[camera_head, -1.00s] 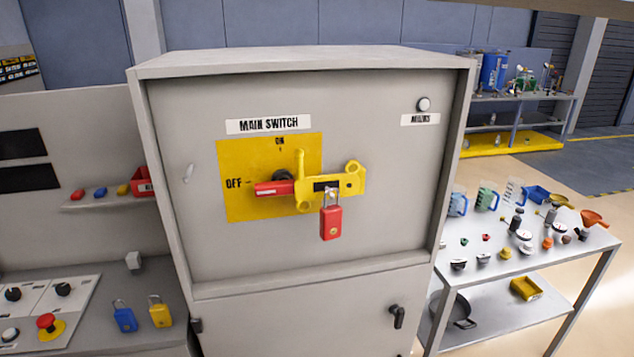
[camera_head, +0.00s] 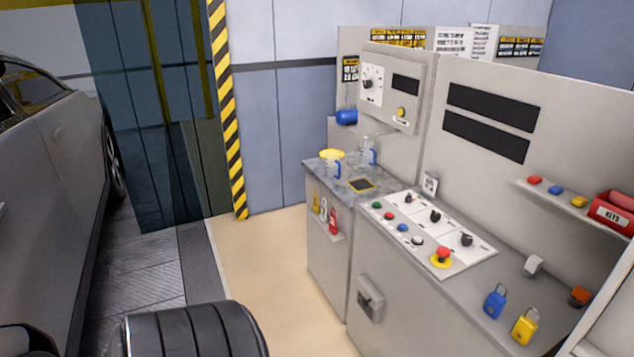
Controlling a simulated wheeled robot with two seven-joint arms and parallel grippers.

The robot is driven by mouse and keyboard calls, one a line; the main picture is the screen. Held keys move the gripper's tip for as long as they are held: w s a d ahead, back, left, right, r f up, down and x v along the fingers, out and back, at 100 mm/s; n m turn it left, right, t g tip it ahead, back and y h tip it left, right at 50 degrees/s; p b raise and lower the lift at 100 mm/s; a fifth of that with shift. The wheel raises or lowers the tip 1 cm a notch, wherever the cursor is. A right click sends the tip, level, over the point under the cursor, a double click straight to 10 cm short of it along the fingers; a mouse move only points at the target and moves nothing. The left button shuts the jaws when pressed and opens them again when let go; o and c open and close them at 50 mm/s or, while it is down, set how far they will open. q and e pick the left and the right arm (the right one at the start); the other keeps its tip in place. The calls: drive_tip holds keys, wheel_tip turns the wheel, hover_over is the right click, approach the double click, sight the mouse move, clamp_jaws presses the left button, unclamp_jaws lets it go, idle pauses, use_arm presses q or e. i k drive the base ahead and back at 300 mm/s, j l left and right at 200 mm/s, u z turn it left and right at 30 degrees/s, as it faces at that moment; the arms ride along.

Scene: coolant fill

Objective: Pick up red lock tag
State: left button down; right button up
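A small red tag-like piece (camera_head: 333,221) hangs at the left end face of the grey bench, just above a small ledge. A yellow piece (camera_head: 316,201) and a white one (camera_head: 323,208) hang to its left. They are too small to read, so I cannot tell for certain that the red piece is the lock tag. Neither of my grippers is in view.
Blue (camera_head: 495,301) and yellow padlocks (camera_head: 524,326) stand on the bench at right, near a control panel (camera_head: 428,233). A red key box (camera_head: 612,211) sits on the shelf. A car (camera_head: 45,180) stands at left. Free floor (camera_head: 270,260) lies before the bench.

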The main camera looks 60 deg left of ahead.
sight(333, 226)
drive_tip(key=u, duration=1.85)
drive_tip(key=i+z, duration=0.1)
drive_tip(key=z, duration=0.4)
